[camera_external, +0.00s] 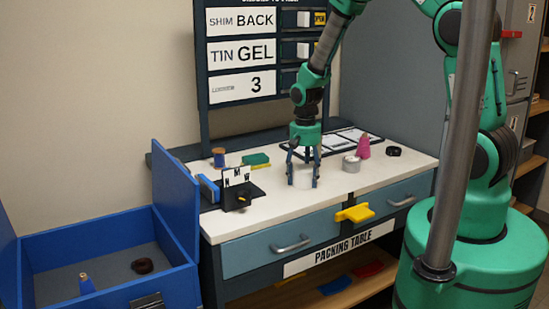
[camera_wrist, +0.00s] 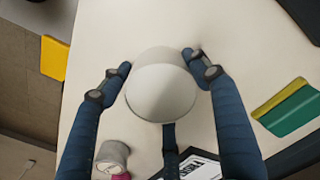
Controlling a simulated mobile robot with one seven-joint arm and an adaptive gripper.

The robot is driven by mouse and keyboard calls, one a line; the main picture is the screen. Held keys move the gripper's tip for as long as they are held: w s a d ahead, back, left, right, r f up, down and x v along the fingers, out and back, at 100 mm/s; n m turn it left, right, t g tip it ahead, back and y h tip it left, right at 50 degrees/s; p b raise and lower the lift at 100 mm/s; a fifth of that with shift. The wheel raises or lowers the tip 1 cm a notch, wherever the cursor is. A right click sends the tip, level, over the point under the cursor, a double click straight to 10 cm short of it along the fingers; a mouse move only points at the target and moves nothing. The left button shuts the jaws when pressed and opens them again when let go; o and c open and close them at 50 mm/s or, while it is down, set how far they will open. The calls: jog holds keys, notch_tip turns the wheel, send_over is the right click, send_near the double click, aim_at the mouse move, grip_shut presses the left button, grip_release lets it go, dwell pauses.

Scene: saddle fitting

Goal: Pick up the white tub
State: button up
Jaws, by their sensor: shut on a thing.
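The white tub (camera_wrist: 160,88) is round and pale, and sits between my gripper's fingers in the wrist view. My gripper (camera_external: 302,172) is shut on the tub, with dark blue fingers touching its sides. In the external view the tub (camera_external: 303,178) shows between the fingertips, upright, at or just above the white top of the packing table (camera_external: 270,213). I cannot tell whether its base touches the table. The fingers hide part of its sides.
A grey-white tin (camera_external: 351,164) and a pink cone-shaped thing (camera_external: 363,148) stand just right of my gripper. An open blue box (camera_external: 105,254) stands at the lower left.

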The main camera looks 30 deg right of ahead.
aim_at(304, 168)
jog(key=shift+c, duration=0.8)
jog(key=shift+r+p, duration=0.3)
jog(key=shift+r, duration=0.5)
notch_tip(304, 168, up, 2)
jog(key=shift+r+p, duration=0.2)
jog(key=shift+p, duration=0.25)
jog(key=s+d+r+p, duration=0.1)
jog(key=s+d+p, duration=0.1)
jog(key=s, duration=1.4)
